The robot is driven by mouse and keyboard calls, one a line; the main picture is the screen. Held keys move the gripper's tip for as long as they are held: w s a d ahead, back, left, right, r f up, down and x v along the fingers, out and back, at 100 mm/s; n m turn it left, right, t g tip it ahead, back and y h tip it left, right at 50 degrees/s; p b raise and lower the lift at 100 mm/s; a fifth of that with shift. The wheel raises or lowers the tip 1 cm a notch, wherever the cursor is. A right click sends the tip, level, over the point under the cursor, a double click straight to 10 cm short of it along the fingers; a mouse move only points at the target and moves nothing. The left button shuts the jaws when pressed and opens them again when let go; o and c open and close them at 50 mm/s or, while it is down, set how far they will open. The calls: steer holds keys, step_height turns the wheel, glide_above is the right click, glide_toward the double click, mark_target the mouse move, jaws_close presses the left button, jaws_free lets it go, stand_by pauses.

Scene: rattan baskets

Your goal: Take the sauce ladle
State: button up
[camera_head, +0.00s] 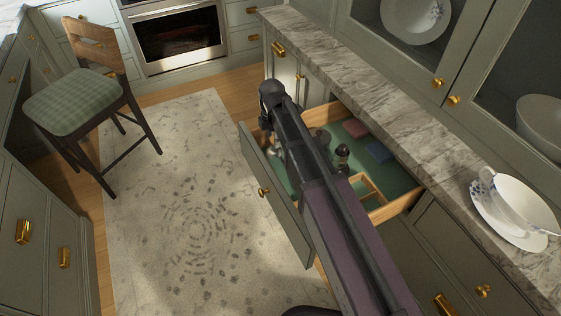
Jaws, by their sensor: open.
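I cannot pick out the sauce ladle with certainty. An open drawer (402,208) with a wooden frame and green lining stands below the marble counter. A small silvery item (276,150) shows at the drawer's left end, partly hidden, and I cannot tell what it is. My dark arm crosses over the drawer from the bottom of the picture and bends at its far end. My gripper is hidden behind the arm.
The drawer also holds a dark shaker-like item (342,155), a pink cloth-like piece (355,127), a blue one (379,151) and a wooden divider (372,189). A white cup (522,200) on a saucer (484,208) stands on the counter (420,135). A chair (75,103) stands left; the rug (190,260) is clear.

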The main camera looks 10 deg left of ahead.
mark_target(273, 153)
steer(key=shift+f, duration=0.15)
steer(key=f+b, duration=0.5)
steer(key=shift+s+a, duration=0.15)
steer(key=shift+s, duration=0.1)
steer(key=shift+r, duration=0.1)
stand_by(0.6)
jaws_close()
